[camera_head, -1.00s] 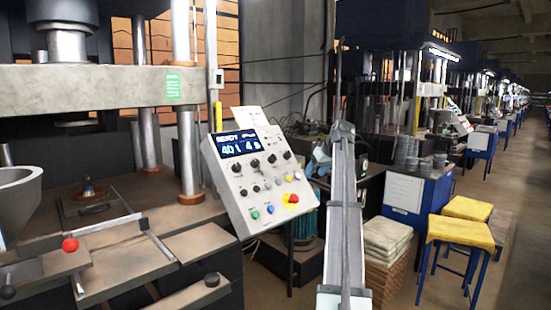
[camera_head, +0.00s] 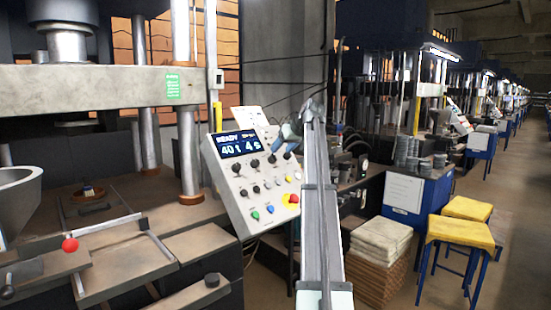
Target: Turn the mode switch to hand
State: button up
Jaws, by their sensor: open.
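The tilted grey control panel (camera_head: 229,204) stands at the centre left, with a lit display (camera_head: 239,144) reading READY, 40 t and 4 s. Below the display is a row of black knobs (camera_head: 255,163), with smaller controls (camera_head: 256,189) under them. The labels are too small to read, so I cannot tell which one is the mode switch. My gripper (camera_head: 286,134) is open at the panel's upper right edge, near the rightmost black knob (camera_head: 288,154). It looks empty, and I cannot tell whether it touches the panel. My arm hides what lies behind it.
A red and yellow stop button (camera_head: 291,199), a green button (camera_head: 254,216) and a blue button (camera_head: 269,209) sit low on the panel. The press bed (camera_head: 190,215) is at left. Stacked cloths (camera_head: 380,237) and yellow-topped stools (camera_head: 459,231) stand at right.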

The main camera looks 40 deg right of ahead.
aim_at(275, 157)
jog(key=x, duration=0.6)
jog(key=shift+w+d+f, duration=0.1)
jog(key=shift+w+f, duration=0.15)
jog(key=shift+c, duration=0.3)
jog(key=c, duration=1)
jog(key=n, duration=0.4)
jog(key=shift+h, duration=0.3)
jog(key=shift+n+t, duration=0.4)
jog(key=shift+n, duration=1.9)
